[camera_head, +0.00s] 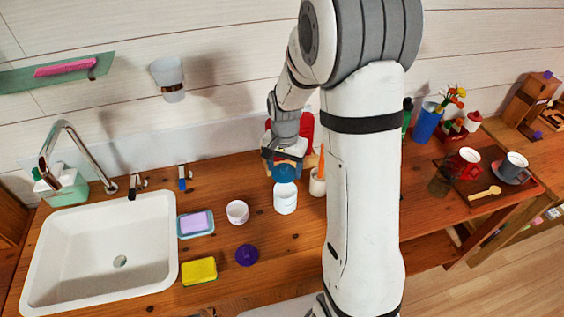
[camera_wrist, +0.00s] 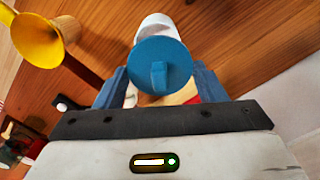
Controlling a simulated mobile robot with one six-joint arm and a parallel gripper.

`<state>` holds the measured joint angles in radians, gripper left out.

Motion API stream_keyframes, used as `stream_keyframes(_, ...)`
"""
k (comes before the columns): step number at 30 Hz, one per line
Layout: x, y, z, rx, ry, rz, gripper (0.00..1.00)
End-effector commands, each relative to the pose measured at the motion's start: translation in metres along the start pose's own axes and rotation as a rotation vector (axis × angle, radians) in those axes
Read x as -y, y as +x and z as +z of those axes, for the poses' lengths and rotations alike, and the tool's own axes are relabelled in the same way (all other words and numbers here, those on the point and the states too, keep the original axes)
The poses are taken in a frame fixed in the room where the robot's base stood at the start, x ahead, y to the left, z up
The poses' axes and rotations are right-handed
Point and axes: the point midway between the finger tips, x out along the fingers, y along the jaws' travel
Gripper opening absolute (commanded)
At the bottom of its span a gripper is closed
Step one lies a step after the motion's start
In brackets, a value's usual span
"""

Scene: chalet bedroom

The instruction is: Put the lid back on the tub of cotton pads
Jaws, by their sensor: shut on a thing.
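The blue round lid (camera_head: 284,173) with a raised grip is held in my gripper (camera_head: 284,163). My gripper is shut on it. The white tub (camera_head: 285,201) stands upright on the wooden counter just below the lid in the head view. In the wrist view the lid (camera_wrist: 160,66) faces the camera between my blue fingers (camera_wrist: 160,92) and covers part of the white tub (camera_wrist: 153,26). The lid looks above and tilted to the tub's mouth; I cannot tell whether they touch. The tub's contents are hidden.
A small pinkish-white cup (camera_head: 237,212) and a purple lid-like piece (camera_head: 246,255) are left of the tub. A holder (camera_head: 317,186) with an orange stick stands close on its right. A yellow sponge (camera_head: 199,271), soap dish (camera_head: 195,223) and sink (camera_head: 104,255) are further left.

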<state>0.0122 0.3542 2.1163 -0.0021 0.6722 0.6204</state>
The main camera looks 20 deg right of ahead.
Motion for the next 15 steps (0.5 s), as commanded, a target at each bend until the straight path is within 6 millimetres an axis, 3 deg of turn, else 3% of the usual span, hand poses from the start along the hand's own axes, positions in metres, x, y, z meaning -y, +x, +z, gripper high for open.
stream_keyframes(15, -0.007, 0.051, -0.005, 0.000, 0.019, 0.000, 0.43)
